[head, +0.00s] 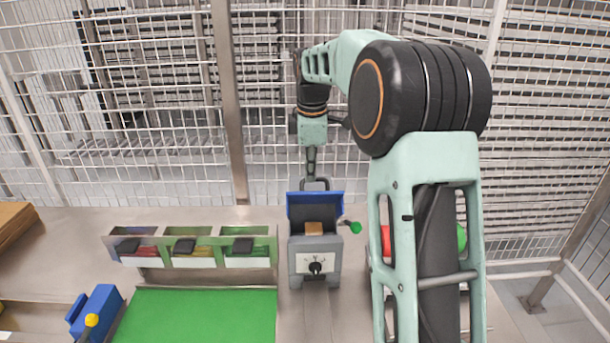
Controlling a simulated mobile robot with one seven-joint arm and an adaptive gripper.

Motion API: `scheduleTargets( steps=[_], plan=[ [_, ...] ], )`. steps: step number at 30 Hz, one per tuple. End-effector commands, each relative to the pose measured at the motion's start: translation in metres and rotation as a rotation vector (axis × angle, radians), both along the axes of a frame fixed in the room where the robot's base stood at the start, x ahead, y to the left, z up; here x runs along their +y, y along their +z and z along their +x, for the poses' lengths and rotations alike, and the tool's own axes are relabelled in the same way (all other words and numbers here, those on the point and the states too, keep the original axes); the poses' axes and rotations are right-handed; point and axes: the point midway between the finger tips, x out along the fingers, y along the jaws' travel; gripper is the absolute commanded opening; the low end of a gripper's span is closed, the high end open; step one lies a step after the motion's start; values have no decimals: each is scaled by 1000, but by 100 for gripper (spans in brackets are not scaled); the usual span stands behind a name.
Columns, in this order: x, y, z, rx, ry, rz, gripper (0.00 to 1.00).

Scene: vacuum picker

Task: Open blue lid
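The blue lid (315,198) belongs to a small grey box (301,262) in the middle of the bench. It is raised at the back of the box, and its dark inner side faces me. A brown block (314,229) shows inside the box opening. A grey loop handle (325,184) shows at the lid's upper edge. My gripper (311,176) points down just behind the lid, at this handle. Its fingers appear narrow and edge-on. I cannot tell whether they touch the handle or are closed on it.
A green ball-ended lever (355,227) sticks out at the box's right. Three small bins (195,262) with black-topped items stand to the left, behind a green mat (200,315). A blue device (97,311) is at far left. Wire mesh fencing (150,150) closes the back.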

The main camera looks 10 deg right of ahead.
Motion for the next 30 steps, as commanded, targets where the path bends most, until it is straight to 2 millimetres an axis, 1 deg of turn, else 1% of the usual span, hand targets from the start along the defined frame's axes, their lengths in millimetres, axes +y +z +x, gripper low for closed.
scheduleTargets(
  steps=[1,3,4,6,11,30],
  plan=[
    [-1,-6,8,11,1,1,0],
    [-2,-4,19,12,2,1,0],
    [-2,-5,21,13,3,0,0],
    [-2,-8,18,16,2,0,8],
    [-2,-10,17,19,1,1,26],
    [-1,-4,17,16,1,1,26]
  ],
)
